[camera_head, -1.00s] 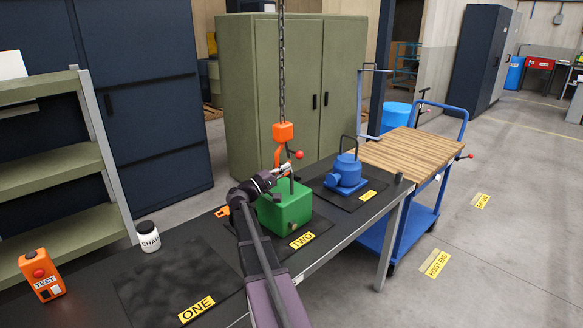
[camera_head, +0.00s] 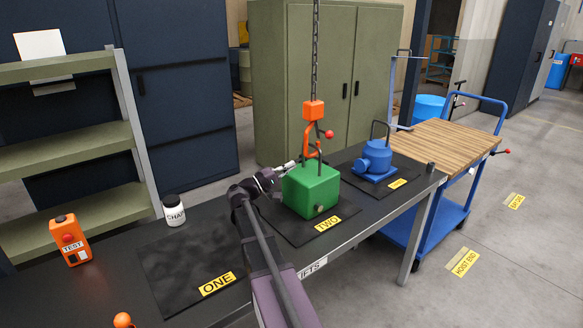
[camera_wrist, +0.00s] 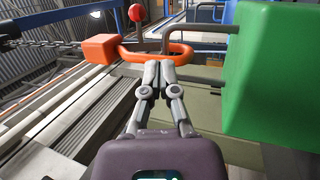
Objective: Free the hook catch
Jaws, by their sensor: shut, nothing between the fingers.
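The orange hook (camera_head: 308,136) hangs on a chain over the green block (camera_head: 311,188). Its catch lever ends in a red ball (camera_head: 329,134), to the right of the hook. The hook's lower end is at the green block's grey bail (camera_head: 321,160); I cannot tell whether the catch is closed. My gripper (camera_head: 293,164) is shut and empty, just left of the hook, above the block. In the wrist view, my fingertips (camera_wrist: 160,64) are together beside the orange hook loop (camera_wrist: 183,49). The red ball (camera_wrist: 137,13) is beyond them and the green block (camera_wrist: 275,75) is at right.
The blue lift piece (camera_head: 376,160) stands on its mat to the right. Mat ONE (camera_head: 185,265) is bare. A white jar (camera_head: 174,211) and an orange test box (camera_head: 67,240) stand at left. A wood-topped trolley (camera_head: 440,146) adjoins the bench. The chain (camera_head: 316,50) rises overhead.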

